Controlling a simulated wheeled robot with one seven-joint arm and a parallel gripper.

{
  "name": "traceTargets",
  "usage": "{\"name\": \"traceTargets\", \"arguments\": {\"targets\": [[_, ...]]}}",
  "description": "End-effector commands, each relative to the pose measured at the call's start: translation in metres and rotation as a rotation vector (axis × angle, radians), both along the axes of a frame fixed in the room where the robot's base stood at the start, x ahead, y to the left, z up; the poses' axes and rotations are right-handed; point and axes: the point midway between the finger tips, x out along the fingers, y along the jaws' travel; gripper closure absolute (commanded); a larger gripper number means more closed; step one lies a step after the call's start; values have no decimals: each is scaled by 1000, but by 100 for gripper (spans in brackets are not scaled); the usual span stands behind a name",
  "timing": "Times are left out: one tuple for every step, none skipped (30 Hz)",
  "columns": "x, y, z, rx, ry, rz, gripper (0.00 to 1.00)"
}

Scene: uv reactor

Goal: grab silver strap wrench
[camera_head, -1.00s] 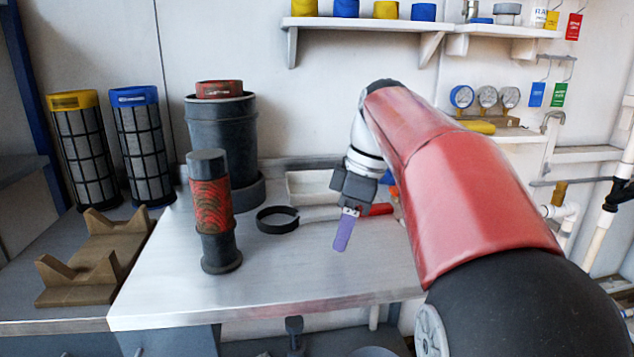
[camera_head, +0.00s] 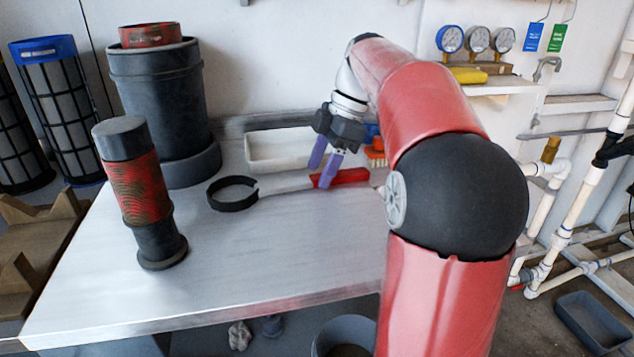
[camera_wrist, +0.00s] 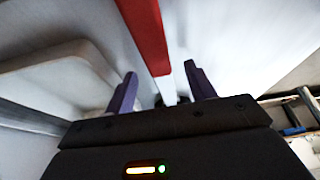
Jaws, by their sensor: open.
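The strap wrench lies on the grey metal table (camera_head: 270,250). It has a black strap loop (camera_head: 232,205), a silver shaft (camera_head: 285,189) and a red handle (camera_head: 345,177). My gripper (camera_head: 325,172) is open and empty, its two purple fingers pointing down at the red handle near where it meets the silver shaft. In the wrist view the red handle (camera_wrist: 146,38) and silver shaft (camera_wrist: 166,90) run between the two spread fingers (camera_wrist: 158,85). I cannot tell whether the fingers touch the handle.
A white tray (camera_head: 280,150) lies behind the wrench. A dark cylinder with a red threaded band (camera_head: 137,188) stands at left, before a large dark canister (camera_head: 158,95). An orange-red brush-like object (camera_head: 376,152) is right of my gripper. The table's front middle is clear.

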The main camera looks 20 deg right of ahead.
Motion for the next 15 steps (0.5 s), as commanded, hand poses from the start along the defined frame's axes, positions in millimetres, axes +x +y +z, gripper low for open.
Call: {"name": "traceTargets", "arguments": {"targets": [[0,2,-5,0,1,0,45],[0,3,-7,0,0,0,45],[0,4,-9,-1,0,0,45],[0,4,-9,-1,-1,0,45],[0,4,-10,-1,-1,0,45],[0,4,-10,-1,-1,0,45],[0,4,-10,-1,-2,-1,45],[0,4,-10,-1,-1,0,45],[0,4,-9,-1,-1,0,45],[0,4,-9,-1,-1,0,45],[0,4,-9,-1,-1,0,49],[0,4,-9,-1,-1,0,55],[0,4,-9,-1,-1,0,58],[0,4,-9,-1,-1,0,62],[0,4,-9,-1,-1,0,68]]}}
